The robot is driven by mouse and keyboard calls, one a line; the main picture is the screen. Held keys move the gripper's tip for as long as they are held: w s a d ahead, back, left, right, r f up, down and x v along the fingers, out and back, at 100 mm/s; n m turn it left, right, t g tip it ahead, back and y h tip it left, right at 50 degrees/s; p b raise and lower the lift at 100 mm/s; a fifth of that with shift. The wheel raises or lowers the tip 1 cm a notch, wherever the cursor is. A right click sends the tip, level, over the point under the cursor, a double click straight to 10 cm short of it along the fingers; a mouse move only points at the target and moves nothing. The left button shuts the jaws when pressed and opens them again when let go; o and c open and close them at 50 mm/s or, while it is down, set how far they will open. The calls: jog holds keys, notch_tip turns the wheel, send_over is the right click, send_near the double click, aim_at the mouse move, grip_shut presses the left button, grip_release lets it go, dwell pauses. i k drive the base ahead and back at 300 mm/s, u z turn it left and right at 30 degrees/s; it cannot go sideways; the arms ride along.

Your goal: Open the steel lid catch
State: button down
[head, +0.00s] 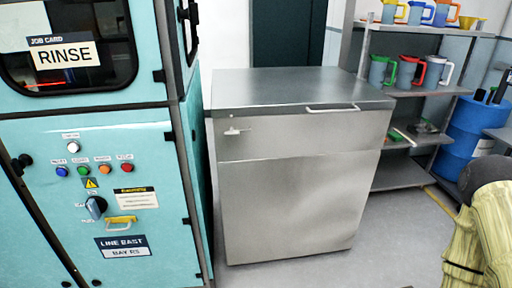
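A steel cabinet (290,190) with a flat steel lid (300,88) stands in the middle of the head view. The lid looks closed. A small steel catch (236,131) sits at the upper left of its front face, just below the lid edge. Whether the catch is fastened is too small to tell. A bar handle (332,109) is on the lid's front edge, to the right. My gripper is not in view; a covered part of my arm shows at the lower right, well apart from the catch.
Shelves (405,178) with colored jugs and a blue drum (465,130) are at the right. Grey floor (390,235) is clear to the right of the cabinet.

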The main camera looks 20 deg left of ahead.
aim_at(233, 133)
jog(key=z, duration=0.4)
jog(key=i, duration=0.6)
jog(key=u, duration=1.45)
